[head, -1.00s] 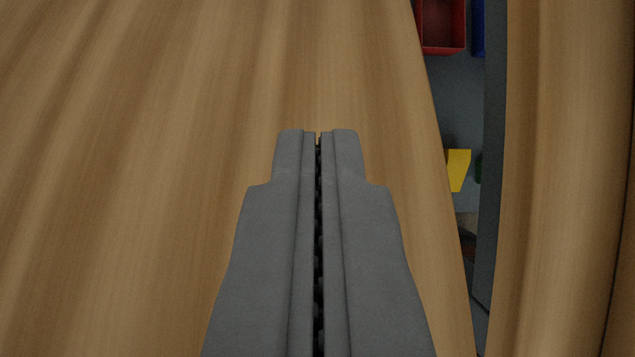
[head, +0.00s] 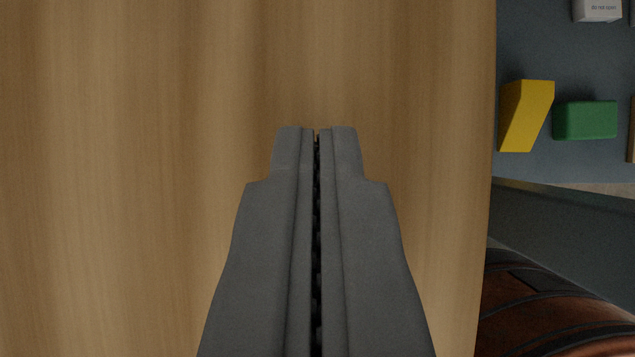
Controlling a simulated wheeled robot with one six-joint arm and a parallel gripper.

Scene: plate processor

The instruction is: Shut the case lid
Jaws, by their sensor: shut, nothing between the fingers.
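My gripper (head: 317,132) is shut and empty in the middle of the head view, pointing up the picture. A light-brown wooden panel (head: 130,150) fills the view behind and to the left of it, up to a straight edge right of my gripper. I cannot tell whether this panel is the case lid or another part. No hinge, handle or case rim can be made out. I cannot tell whether my fingertips touch the wood.
Past the panel's right edge lies a grey surface (head: 570,55) with a yellow block (head: 524,115), a green block (head: 585,120) and a white labelled box (head: 597,9). A dark grey panel (head: 565,225) and a reddish-brown ribbed rounded object (head: 550,310) are at lower right.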

